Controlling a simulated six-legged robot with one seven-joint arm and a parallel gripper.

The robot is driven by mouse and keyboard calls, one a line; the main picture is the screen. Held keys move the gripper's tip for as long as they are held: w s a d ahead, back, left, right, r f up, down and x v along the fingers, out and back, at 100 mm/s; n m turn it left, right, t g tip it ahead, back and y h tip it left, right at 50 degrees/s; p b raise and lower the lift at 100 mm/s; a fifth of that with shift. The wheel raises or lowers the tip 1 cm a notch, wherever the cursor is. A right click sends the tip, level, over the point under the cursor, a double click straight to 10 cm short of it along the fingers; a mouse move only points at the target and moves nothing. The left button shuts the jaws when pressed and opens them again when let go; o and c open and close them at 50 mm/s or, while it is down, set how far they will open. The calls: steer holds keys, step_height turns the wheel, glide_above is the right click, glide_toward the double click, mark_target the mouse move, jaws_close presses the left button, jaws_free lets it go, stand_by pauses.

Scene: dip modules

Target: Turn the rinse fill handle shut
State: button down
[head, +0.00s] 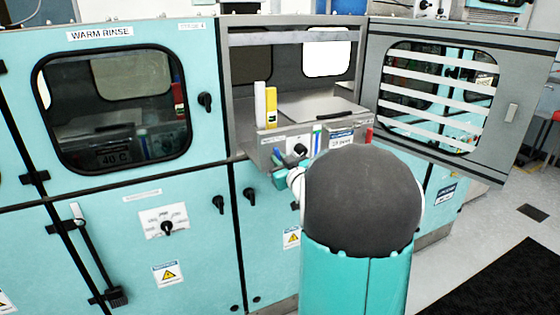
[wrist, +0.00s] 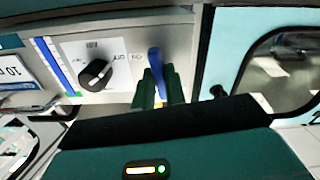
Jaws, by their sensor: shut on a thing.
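The rinse fill handle appears as a blue lever (wrist: 155,60) on the grey front panel in the wrist view. My gripper (wrist: 159,84) has its green fingers closed around this lever, one on each side. The lever points roughly along the fingers. Its lower part is hidden between them. In the head view my gripper's teal end (head: 280,172) shows small at the front of the open module.
A black rotary knob (wrist: 97,75) sits beside the lever on a white plate. The open module's door (head: 510,115) stands swung out to the right. The closed warm rinse window (head: 115,100) is on the left. A black mat (head: 500,290) lies on the floor.

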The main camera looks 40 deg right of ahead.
steer(key=shift+m, duration=1)
steer(key=c, duration=1.4)
jaws_free()
steer(key=shift+c, duration=0.2)
steer(key=shift+s, duration=0.1)
steer(key=v, duration=1.3)
steer(key=shift+s, duration=0.3)
steer(key=shift+a, duration=0.15)
